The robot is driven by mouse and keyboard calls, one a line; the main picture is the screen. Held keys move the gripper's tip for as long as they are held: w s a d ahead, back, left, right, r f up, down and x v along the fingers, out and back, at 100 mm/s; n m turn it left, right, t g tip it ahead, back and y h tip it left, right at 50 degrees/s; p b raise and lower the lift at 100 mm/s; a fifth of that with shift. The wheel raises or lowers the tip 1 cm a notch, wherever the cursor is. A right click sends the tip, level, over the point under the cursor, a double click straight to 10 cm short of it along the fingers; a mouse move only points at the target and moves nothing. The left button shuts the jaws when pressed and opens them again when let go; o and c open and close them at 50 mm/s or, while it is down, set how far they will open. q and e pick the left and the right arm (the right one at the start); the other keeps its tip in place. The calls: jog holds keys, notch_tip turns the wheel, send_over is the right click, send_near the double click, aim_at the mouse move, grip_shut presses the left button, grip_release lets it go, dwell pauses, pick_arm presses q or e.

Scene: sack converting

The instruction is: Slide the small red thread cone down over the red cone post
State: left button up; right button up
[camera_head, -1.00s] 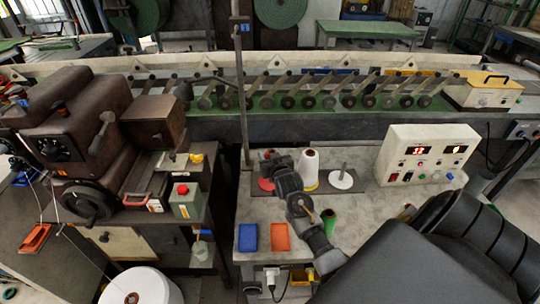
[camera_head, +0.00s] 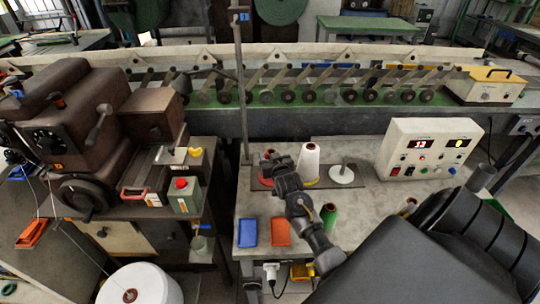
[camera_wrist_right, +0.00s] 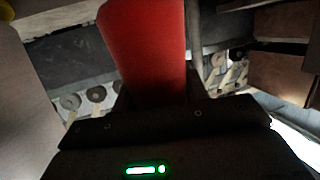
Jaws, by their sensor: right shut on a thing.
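My right gripper (camera_head: 274,165) is over the back left of the grey work table. The right wrist view shows the red thread cone (camera_wrist_right: 145,60) large and upright between the fingers, which are shut on it. In the head view the gripper and wrist hide most of the cone; only a small top (camera_head: 268,153) shows. The red base of the cone post (camera_head: 263,181) shows partly at the gripper's left, low on the table. The post itself is hidden, so I cannot tell whether the cone is around it or above it. My left gripper is not in view.
A white cone (camera_head: 309,162) stands just right of the gripper, and a bare white post (camera_head: 342,174) beyond it. A control box (camera_head: 428,150) stands at the right. Blue (camera_head: 247,232) and orange (camera_head: 280,231) trays and a green cone (camera_head: 328,215) are at the front.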

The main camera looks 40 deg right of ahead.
jog(key=shift+f+b, duration=0.35)
jog(key=shift+f, duration=0.3)
jog(key=o, duration=1.2)
jog(key=shift+f, duration=0.1)
jog(key=b+v, duration=0.1)
jog(key=v, duration=1)
jog(key=shift+w+b, duration=0.1)
jog(key=shift+b, duration=0.2)
